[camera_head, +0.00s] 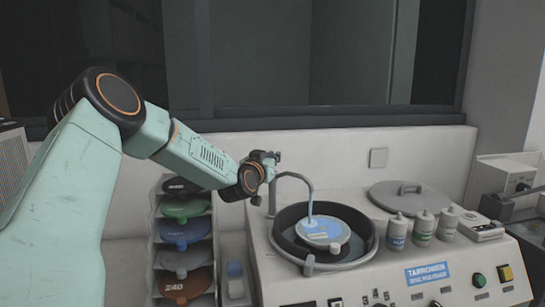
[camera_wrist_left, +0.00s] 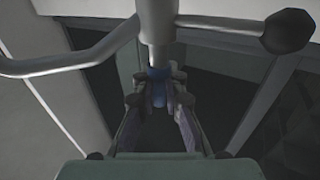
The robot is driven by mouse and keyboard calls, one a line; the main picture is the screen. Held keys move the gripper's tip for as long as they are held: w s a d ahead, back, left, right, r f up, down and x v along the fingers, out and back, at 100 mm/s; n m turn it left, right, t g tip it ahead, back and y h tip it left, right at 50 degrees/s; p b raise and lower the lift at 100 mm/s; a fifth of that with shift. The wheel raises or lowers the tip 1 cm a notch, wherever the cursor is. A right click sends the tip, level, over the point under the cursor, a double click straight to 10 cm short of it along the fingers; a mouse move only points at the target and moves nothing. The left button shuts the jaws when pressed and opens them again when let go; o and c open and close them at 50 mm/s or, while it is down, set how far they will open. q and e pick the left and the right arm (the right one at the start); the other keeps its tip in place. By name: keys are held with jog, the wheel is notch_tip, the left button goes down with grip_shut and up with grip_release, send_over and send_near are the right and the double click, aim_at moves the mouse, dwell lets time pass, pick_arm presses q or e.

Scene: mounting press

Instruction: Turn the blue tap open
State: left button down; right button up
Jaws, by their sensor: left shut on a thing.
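The tap is a grey metal pipe with a curved spout (camera_head: 296,176) over the round basin (camera_head: 364,250) of the press. In the left wrist view a blue part (camera_wrist_left: 158,74) sits low on the tap's post (camera_wrist_left: 157,30), with the spout (camera_wrist_left: 75,65) to the left and a dark-knobbed lever (camera_wrist_left: 287,31) to the right. My left gripper (camera_head: 270,158) reaches the tap from the left; in the wrist view its fingers (camera_wrist_left: 158,98) are shut on the blue part. A pale blue stream (camera_head: 310,208) runs from the spout onto the disc. The right gripper is out of sight.
A rack of coloured discs (camera_head: 185,233) stands left of the press. Several bottles (camera_head: 397,231), a round lid (camera_head: 410,196) and a small grey box (camera_head: 481,229) sit on the press top. The wall and window are behind the tap.

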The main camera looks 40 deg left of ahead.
pick_arm(q)
jog(key=n+g+y+p, duration=0.1)
jog(key=n+y, duration=0.1)
jog(key=y, duration=0.1)
jog(key=shift+d+g+y, duration=0.15)
jog(key=shift+g+y, duration=0.15)
jog(key=shift+g, duration=0.1)
jog(key=shift+n+g+y+p, duration=0.8)
jog(key=shift+n+g+y, duration=0.9)
jog(key=shift+n+y, duration=0.2)
jog(key=shift+g, duration=0.3)
jog(key=c, duration=1.4)
grip_release()
jog(key=shift+s+r, duration=0.1)
jog(key=v, duration=1.1)
jog(key=shift+s+d, duration=0.2)
jog(key=shift+d, duration=0.15)
jog(key=shift+f, duration=0.2)
